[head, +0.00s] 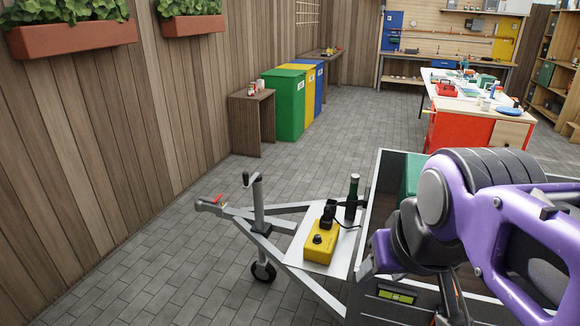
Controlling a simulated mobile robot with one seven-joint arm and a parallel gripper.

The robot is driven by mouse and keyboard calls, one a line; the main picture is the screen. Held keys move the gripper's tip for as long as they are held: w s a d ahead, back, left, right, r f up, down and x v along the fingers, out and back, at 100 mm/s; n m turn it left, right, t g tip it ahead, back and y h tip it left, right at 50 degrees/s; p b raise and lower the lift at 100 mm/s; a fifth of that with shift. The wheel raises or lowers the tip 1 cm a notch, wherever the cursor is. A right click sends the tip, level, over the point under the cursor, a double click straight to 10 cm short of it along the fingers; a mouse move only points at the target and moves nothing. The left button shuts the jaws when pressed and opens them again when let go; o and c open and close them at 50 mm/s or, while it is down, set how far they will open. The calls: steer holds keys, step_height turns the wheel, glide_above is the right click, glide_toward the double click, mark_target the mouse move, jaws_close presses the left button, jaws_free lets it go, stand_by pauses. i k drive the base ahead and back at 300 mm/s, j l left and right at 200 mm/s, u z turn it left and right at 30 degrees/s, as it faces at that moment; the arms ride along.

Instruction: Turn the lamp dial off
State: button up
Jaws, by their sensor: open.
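A yellow box (321,242) sits on the pale plate over the drawbar of a grey trailer. A round black dial (318,239) is on its top face. A black part (328,216) stands at the back of the box, and a dark cable runs to its right. I cannot tell which way the dial points or whether a lamp is lit. My purple and black arm is folded over the trailer at the right. Its bulk is to the right of the box and apart from it in the picture. My gripper's fingers do not show.
A dark upright cylinder (353,192) stands right behind the box. The jockey wheel post (259,205) rises to the left. The trailer's side wall (372,215) is close on the right. Paved floor (150,250) left of the drawbar is clear. Bins and a red workbench (458,137) are farther back.

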mark_target(317, 240)
steer(key=i+j+z, duration=0.1)
steer(key=i+j, duration=0.35)
steer(key=j, duration=0.3)
steer(key=i+j+z, duration=0.15)
steer(key=j, duration=0.25)
steer(key=i+j, duration=0.3)
steer(key=j+z, duration=0.05)
steer(key=j, duration=0.05)
